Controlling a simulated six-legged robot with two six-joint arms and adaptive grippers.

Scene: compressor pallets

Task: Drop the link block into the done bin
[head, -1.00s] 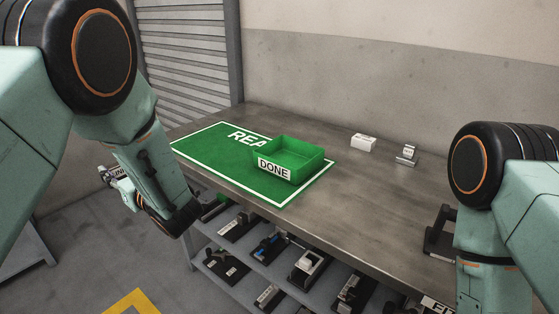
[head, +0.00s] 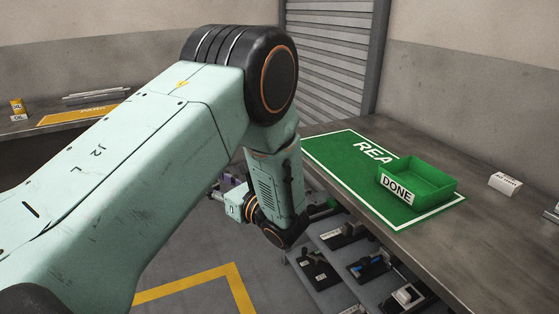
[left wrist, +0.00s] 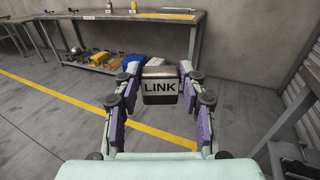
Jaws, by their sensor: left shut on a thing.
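The link block is a dark block with a white LINK label (left wrist: 160,87), seen in the left wrist view. My left gripper (left wrist: 160,78) is shut on it, with a purple-padded finger on each side. In the head view my left gripper (head: 228,190) hangs beyond the forearm, left of the bench and over the floor, largely hidden; I cannot make out the block there. The done bin (head: 398,190) is a green open box with a DONE label. It stands on the green mat, right of my left gripper and apart from it. My right gripper is not in view.
The green mat (head: 335,152) lies on the grey bench (head: 480,225). A white labelled block (head: 505,183) sits right of the bin. A shelf below the bench holds several parts (head: 345,236). Another bench (head: 20,128) stands at the far left. The floor between the benches looks clear.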

